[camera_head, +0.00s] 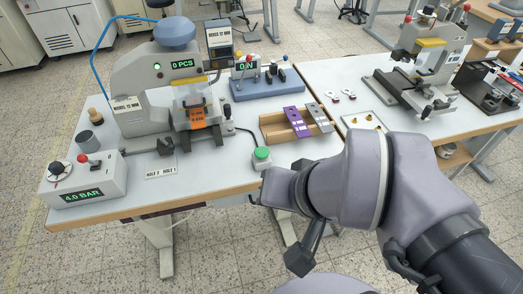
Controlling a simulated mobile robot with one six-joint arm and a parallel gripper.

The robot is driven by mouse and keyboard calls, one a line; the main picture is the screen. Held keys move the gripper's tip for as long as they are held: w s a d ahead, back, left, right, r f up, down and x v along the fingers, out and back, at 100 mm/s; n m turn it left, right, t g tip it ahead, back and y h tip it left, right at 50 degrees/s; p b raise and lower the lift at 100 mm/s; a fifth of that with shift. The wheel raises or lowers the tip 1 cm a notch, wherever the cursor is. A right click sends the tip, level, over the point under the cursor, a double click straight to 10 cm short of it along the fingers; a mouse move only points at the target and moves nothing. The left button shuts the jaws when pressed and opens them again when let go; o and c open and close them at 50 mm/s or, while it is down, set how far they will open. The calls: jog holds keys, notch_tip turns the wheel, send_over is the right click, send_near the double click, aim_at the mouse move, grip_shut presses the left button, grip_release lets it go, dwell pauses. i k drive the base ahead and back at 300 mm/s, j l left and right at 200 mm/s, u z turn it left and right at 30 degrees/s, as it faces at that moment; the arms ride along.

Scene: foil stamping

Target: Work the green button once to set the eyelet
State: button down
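The green button (262,153) is a round cap on a small light box near the front edge of the table, with a dark cable running towards the press. The eyelet press (150,85) stands at the left with a display reading 0 PCS and an orange label at its front. No eyelet can be made out at its tooling. The end of my arm with my gripper (272,187) is just below and right of the button in the picture, apparently apart from it. My wrist hides the finger shape, so its opening cannot be told.
A control box (88,180) reading 4.0 BAR stands at the front left. A wooden holder (272,131) carries a purple strip (297,121) and a grey strip (319,117) behind the button. A second machine (425,60) stands on the right table. Bare tabletop lies left of the button.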

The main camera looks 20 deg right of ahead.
aim_at(260, 152)
jog(key=j+z, duration=0.25)
jog(key=z, duration=0.15)
jog(key=j+z, duration=0.35)
jog(key=k+j+z, duration=0.1)
jog(key=z, duration=0.3)
